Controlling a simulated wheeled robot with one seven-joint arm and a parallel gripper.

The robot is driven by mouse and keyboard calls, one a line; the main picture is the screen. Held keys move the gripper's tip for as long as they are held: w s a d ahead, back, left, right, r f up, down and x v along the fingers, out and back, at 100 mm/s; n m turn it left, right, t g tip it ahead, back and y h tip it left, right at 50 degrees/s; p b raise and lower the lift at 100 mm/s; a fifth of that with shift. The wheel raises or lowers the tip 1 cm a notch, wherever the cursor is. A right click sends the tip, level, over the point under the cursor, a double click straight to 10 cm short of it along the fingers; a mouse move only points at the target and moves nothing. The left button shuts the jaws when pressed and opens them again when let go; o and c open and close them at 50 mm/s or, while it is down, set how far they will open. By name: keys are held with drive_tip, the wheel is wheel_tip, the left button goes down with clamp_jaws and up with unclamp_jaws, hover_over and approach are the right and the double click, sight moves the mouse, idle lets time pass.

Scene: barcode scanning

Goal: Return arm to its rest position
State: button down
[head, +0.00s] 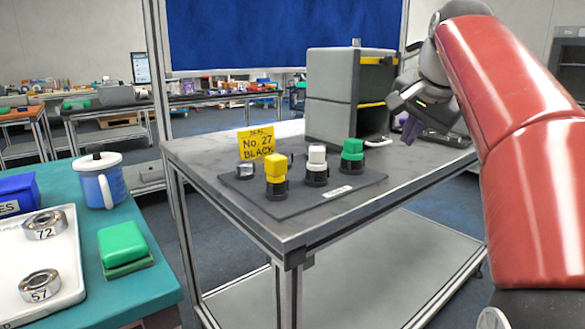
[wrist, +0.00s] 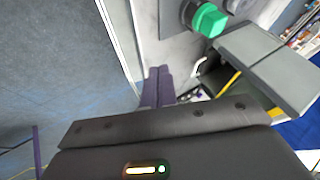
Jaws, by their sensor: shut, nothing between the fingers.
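My gripper (head: 411,128) is in the air over the right part of the grey table (head: 222,188) in the head view, in front of a dark device with a screen at the table's right end. In the wrist view my gripper (wrist: 158,70) shows its two purple fingers side by side, closed together with nothing between them. My red arm comes in from the right of the head view and hides the table's right side.
On the table are a grey two-part machine (head: 335,120), a dark mat (head: 328,192) with yellow, white and green-topped pieces, and a yellow sign (head: 256,142). A teal table (head: 150,272) at left holds a mug (head: 101,182), a green block (head: 121,242) and a tray (head: 62,292) with rings.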

drive_tip(key=s+a+f+n+g, duration=0.1)
drive_tip(key=s+a+f+n, duration=0.2)
drive_tip(key=s+f, duration=1)
drive_tip(key=s+a+f+n, duration=0.3)
drive_tip(key=s+f+n, duration=0.3)
drive_tip(key=s+f, duration=0.7)
wheel_tip(320, 180, down, 4)
drive_tip(key=shift+f+g, duration=0.1)
drive_tip(key=shift+g, duration=0.3)
drive_tip(key=shift+w+a, duration=0.1)
